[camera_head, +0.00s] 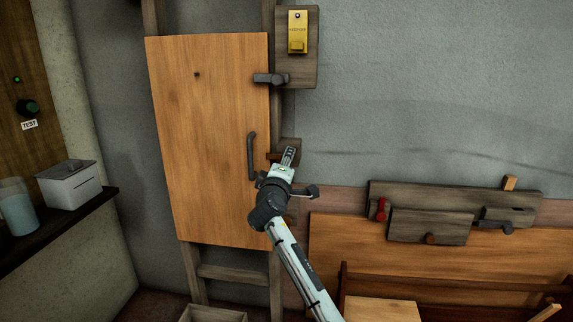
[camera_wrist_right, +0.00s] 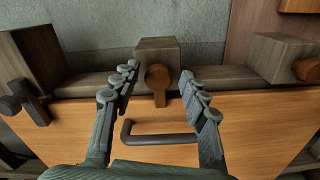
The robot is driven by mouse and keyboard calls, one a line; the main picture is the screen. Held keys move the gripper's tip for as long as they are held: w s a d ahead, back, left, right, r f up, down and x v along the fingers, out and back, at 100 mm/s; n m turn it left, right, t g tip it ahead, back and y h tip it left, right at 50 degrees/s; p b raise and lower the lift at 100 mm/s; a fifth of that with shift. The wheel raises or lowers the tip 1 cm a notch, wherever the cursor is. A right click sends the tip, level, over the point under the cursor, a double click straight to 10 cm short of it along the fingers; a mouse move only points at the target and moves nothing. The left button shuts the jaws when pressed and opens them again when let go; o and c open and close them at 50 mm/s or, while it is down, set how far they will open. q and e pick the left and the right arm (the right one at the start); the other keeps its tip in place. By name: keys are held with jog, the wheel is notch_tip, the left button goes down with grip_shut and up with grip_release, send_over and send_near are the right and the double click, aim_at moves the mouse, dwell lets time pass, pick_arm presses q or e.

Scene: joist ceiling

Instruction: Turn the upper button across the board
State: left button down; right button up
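The board (camera_head: 205,140) is an orange-brown wooden panel with a dark vertical handle (camera_head: 251,156) near its right edge. The upper button (camera_head: 270,79) is a dark grey bar lying level, its left end over the board's edge; it seems to be the dark one at left in the right wrist view (camera_wrist_right: 30,103). A brown button (camera_wrist_right: 158,77) sits on a block at mid-height, its tail pointing to the board. My right gripper (camera_head: 289,154) is open and empty, its fingers (camera_wrist_right: 158,88) apart on either side of the brown button in the wrist view. My left gripper is out of view.
Another brown button (camera_wrist_right: 306,68) shows at the wrist view's right edge. A yellow box (camera_head: 298,33) hangs above the upper button. A wooden rack (camera_head: 450,205) with knobs stands at right. A shelf (camera_head: 60,225) with a white box (camera_head: 69,185) is at left.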

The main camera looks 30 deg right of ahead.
jog(key=v, duration=1.2)
dwell(0.4)
jog(key=s+f+m+g+y+p, duration=0.1)
jog(key=s+f+g+y+p, duration=0.35)
jog(key=f, duration=1.05)
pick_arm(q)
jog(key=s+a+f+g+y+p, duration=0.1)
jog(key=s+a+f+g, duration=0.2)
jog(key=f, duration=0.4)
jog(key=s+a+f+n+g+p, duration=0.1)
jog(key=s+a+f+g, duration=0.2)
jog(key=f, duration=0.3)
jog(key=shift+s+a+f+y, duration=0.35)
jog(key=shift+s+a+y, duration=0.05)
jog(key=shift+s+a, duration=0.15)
pick_arm(e)
jog(key=s+a+f+m+g+y, duration=0.1)
jog(key=s+f+m+g+y, duration=0.1)
jog(key=s+f, duration=0.8)
jog(key=s+a+f+m+g+y, duration=0.1)
jog(key=s+f+g, duration=0.4)
jog(key=s+f, duration=0.6)
jog(key=s+m+y, duration=0.1)
jog(key=s+y, duration=0.1)
jog(key=s, duration=0.5)
jog(key=shift+a+m, duration=0.15)
jog(key=shift+m, duration=0.25)
